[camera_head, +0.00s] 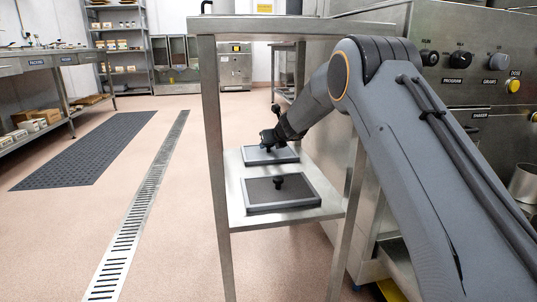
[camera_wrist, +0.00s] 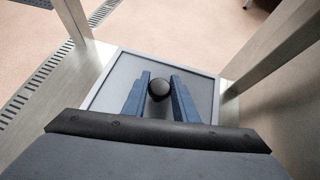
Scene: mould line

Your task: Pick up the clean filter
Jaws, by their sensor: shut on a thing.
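Two flat, framed filters with black knobs are on the lower shelf of a steel stand in the head view. The far one, the clean filter (camera_head: 284,157), has a paler grey face; it also fills the middle of the wrist view (camera_wrist: 117,73). My gripper (camera_head: 272,138) is over it, its blue fingers on either side of its round black knob (camera_wrist: 159,89) and shut on it. The filter looks flat at shelf level; I cannot tell whether it touches the shelf. The near filter (camera_head: 308,191) has a darker face and lies free. My arm hides part of the area behind.
The steel shelf (camera_head: 236,213) has corner posts close around the filters, and a top shelf (camera_head: 290,25) above them. A machine panel with knobs (camera_head: 483,60) stands at the right. The floor (camera_head: 180,225) at the left is open, with a drain grate (camera_head: 135,233) and dark mat (camera_head: 88,150).

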